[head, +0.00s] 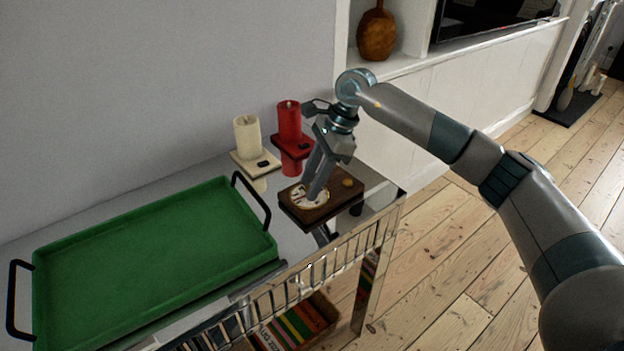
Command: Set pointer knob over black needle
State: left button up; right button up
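A dark wooden instrument (318,215) lies on the mirrored table top. It has a round white dial (302,204) with small dark and reddish marks, and a small brass knob (347,182) to the right of the dial. My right gripper (313,197) points down with its fingertips over the dial, at or just above its middle. The fingers hide the centre of the dial, so any pointer knob there is covered. The black needle is too small to make out surely. The fingers overlap from here, so their opening is unclear. My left gripper is out of view.
A green tray (140,262) with black handles fills the table's left part. A cream candle (247,134) and a red candle (289,121) on holders stand behind the instrument, close to my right gripper. A railing (300,284) and books (290,328) show below the front edge.

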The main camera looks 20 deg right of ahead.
grip_shut()
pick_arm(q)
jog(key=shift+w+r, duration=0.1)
